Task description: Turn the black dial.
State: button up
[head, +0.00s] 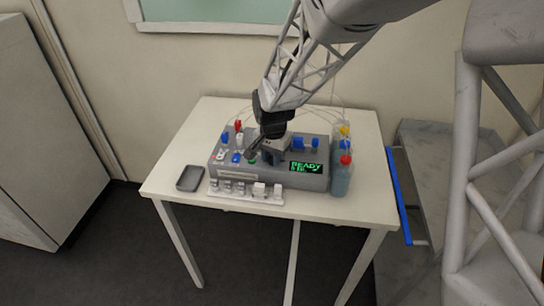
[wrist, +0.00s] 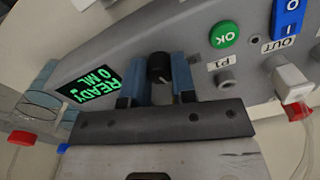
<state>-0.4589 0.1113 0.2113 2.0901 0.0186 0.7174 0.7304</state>
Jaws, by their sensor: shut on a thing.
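The black dial (wrist: 159,68) is on the sloped front of the grey bioreactor unit (wrist: 205,48), with a small white pointer mark on its face. My gripper (wrist: 160,78) has its two blue-lined fingers on either side of the dial and is shut on it. In the head view my gripper (head: 270,157) reaches down to the front of the unit (head: 235,172), left of the display, and hides the dial there. The lit display (wrist: 96,83) reads READY and 0 ML in green.
A green OK button (wrist: 224,34) and a blue switch (wrist: 288,18) are close to the dial. Bottles with coloured caps (head: 341,178) stand right of the unit. A row of small vials (head: 245,191) and a dark tray (head: 190,178) are in front and left on the white table (head: 300,208).

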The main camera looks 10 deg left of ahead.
jog(key=n, duration=0.5)
jog(key=shift+n, duration=2.4)
jog(key=o, duration=0.9)
jog(key=shift+o, duration=0.2)
jog(key=shift+r, duration=0.1)
jog(key=shift+w+r, duration=0.1)
jog(key=shift+r, duration=3.7)
jog(key=shift+d, duration=0.2)
